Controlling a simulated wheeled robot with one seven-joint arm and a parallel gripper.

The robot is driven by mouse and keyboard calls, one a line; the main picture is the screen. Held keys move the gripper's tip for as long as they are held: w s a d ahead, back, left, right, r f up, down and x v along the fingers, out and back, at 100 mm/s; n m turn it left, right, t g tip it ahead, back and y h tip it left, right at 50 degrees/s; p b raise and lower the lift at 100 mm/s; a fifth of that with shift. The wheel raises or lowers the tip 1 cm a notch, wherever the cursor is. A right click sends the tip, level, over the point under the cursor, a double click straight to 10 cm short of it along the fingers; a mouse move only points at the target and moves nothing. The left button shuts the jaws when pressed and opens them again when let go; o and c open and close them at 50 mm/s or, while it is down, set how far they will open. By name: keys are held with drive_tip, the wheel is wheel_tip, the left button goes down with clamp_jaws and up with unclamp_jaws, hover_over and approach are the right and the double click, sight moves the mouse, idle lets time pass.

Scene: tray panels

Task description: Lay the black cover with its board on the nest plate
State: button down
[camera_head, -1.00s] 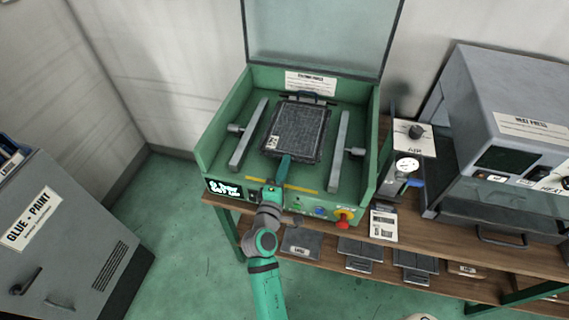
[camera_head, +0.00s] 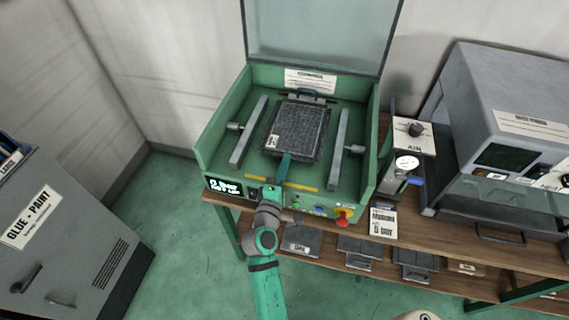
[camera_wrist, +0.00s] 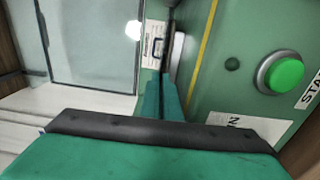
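The black cover (camera_head: 297,132) is a dark, rough-looking square panel with a small white label near its front left corner. It lies flat, or nearly so, in the middle of the green open machine, over the nest area. The board and nest plate under it are hidden. My gripper (camera_head: 285,160) reaches in over the machine's front edge, its fingertips at the cover's front edge. In the wrist view the teal fingers (camera_wrist: 161,92) are close together, with a thin dark edge between or just beyond their tips. Whether the cover touches the plate I cannot tell.
Grey bars (camera_head: 249,133) and (camera_head: 347,133) flank the cover. A glass lid (camera_head: 320,35) stands open behind. A red knob (camera_head: 344,216) and a green button (camera_wrist: 284,73) are on the machine front. A gauge (camera_head: 407,163) and grey press (camera_head: 505,110) stand at right.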

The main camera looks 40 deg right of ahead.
drive_tip(key=c, duration=1.9)
unclamp_jaws()
drive_tip(key=v, duration=0.9)
drive_tip(key=shift+s+a, duration=0.65)
drive_tip(key=shift+a, duration=0.05)
